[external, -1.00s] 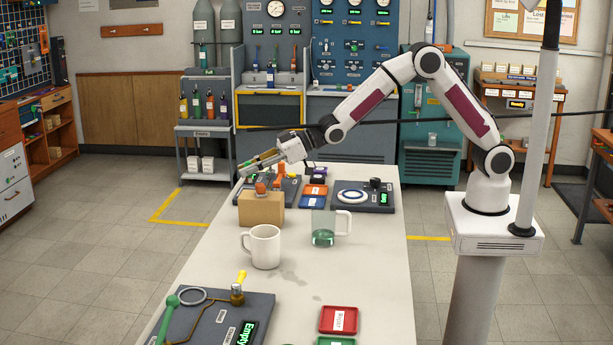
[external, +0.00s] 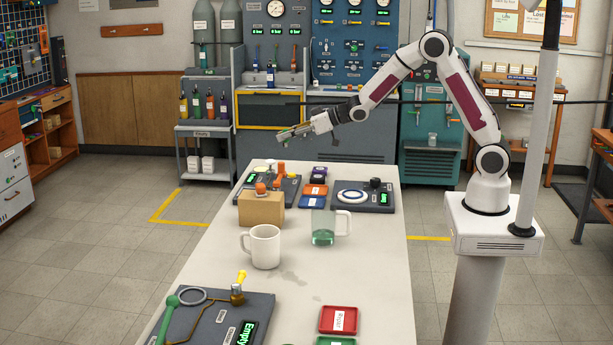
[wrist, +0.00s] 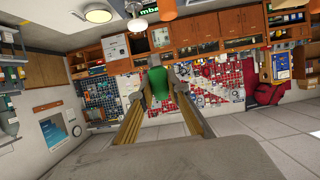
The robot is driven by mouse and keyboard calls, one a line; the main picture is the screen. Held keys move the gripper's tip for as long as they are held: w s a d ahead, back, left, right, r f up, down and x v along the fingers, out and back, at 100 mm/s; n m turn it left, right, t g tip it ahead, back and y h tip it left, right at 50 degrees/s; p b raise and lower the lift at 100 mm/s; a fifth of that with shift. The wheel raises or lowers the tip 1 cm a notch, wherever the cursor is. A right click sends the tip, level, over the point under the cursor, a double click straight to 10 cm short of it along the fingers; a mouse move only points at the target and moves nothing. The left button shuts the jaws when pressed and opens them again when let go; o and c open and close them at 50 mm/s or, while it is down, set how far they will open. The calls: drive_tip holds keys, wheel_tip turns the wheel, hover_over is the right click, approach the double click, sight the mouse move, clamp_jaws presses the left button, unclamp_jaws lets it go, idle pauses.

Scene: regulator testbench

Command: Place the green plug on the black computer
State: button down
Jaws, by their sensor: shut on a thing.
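My gripper (external: 286,134) is raised in the air above the far end of the table, shut on the green plug. In the wrist view the green plug (wrist: 158,84) sits between my fingertips (wrist: 160,100), clear of any surface. In the external view the plug is too small to make out well. A small black item (external: 375,183) stands on the back right dark board, and a dark item (external: 319,171) lies near the table's back edge. I cannot tell which of them is the black computer.
The back left board (external: 291,188) carries orange parts. A cardboard box (external: 261,208), a white mug (external: 264,246) and a clear green-tinted mug (external: 323,232) stand mid-table. Orange and blue trays (external: 312,202) lie between the back boards. A front board (external: 205,325) and red tray (external: 338,320) are nearer.

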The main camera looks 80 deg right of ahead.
drive_tip(key=s+d+m+h, duration=0.1)
drive_tip(key=s+d, duration=0.6)
drive_tip(key=d, duration=0.2)
drive_tip(key=shift+n+y, duration=0.5)
drive_tip(key=s+a+f, duration=0.1)
drive_tip(key=s, duration=0.1)
drive_tip(key=s+a+f, duration=0.1)
drive_tip(key=a, duration=0.1)
drive_tip(key=shift+s+a+f, duration=0.25)
drive_tip(key=shift+s+f, duration=0.05)
drive_tip(key=shift+s, duration=0.05)
drive_tip(key=shift+f, duration=0.1)
hover_over(318, 176)
drive_tip(key=shift+f, duration=2.8)
drive_tip(key=shift+f, duration=0.1)
drive_tip(key=shift+f, duration=2)
drive_tip(key=shift+f, duration=0.15)
